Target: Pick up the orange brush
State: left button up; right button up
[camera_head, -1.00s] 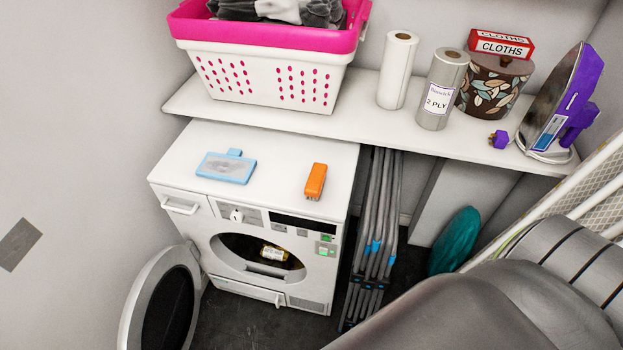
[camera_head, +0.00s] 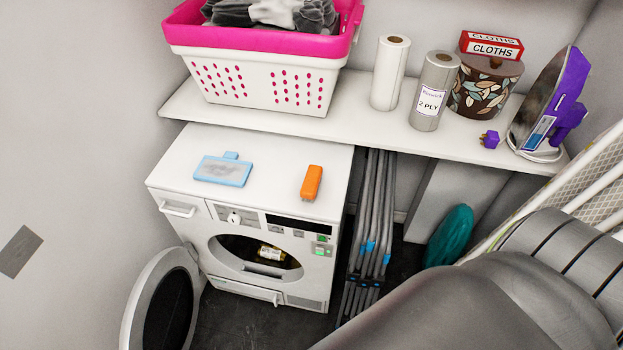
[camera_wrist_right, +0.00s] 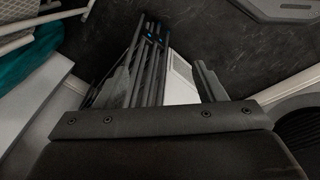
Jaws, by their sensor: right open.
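The orange brush (camera_head: 311,183) lies on the white top of the dryer (camera_head: 262,200), right of centre and near the front edge. The brush does not show in the wrist view. My left gripper is in neither view.
The dryer's round door (camera_head: 168,310) hangs open at the front left. A shelf (camera_head: 255,116) behind holds a pink and white basket (camera_head: 262,80), paper rolls (camera_head: 433,92), a tin and an iron (camera_head: 545,100). Folded grey racks (camera_head: 370,225) stand right of the dryer.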

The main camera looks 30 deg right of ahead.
jog(key=w+r+p, duration=0.2)
jog(key=w+r, duration=0.5)
jog(key=r, duration=0.4)
notch_tip(320, 180, up, 38)
jog(key=n+g+y+p, duration=0.15)
jog(key=n+p, duration=0.25)
jog(key=n, duration=2.2)
send_over(312, 178)
jog(key=f+b, duration=0.9)
jog(key=shift+w+a+f+b, duration=0.2)
jog(key=shift+w+f+b, duration=0.1)
jog(key=shift+f+b, duration=0.1)
jog(key=shift+f, duration=0.95)
jog(key=shift+s+f, duration=0.1)
jog(key=shift+f, duration=0.45)
jog(key=f, duration=0.1)
jog(key=f+p, duration=0.1)
jog(key=f, duration=0.1)
jog(key=shift+s+d+f, duration=0.1)
jog(key=shift+s+f, duration=0.2)
jog(key=shift+f, duration=0.05)
jog(key=shift+w+f, duration=0.1)
jog(key=shift+f, duration=0.3)
